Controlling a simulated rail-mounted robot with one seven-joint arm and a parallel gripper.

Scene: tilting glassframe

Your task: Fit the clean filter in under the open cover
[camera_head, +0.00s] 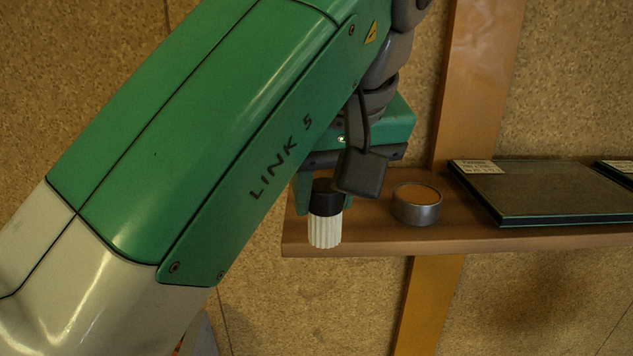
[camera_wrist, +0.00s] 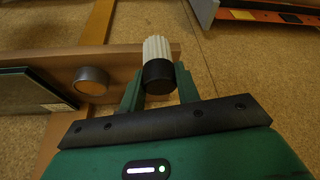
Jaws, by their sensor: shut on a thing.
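The clean filter (camera_head: 324,231) is a white ribbed cylinder with a black cap. My gripper (camera_head: 325,197) is shut on its black cap, and the white end points down, near the left end of the shelf. In the wrist view, the filter (camera_wrist: 157,49) stands out between the two green fingers of my gripper (camera_wrist: 159,82). The head view does not show whether the filter touches the shelf. I cannot make out an open cover in either view.
The wooden shelf (camera_head: 375,236) holds a round metal tin (camera_head: 417,207) with a brown top and a flat dark panel (camera_head: 560,190) with a label. A second panel is cut off at the right. An orange-striped object (camera_wrist: 265,16) shows at the wrist view's top right.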

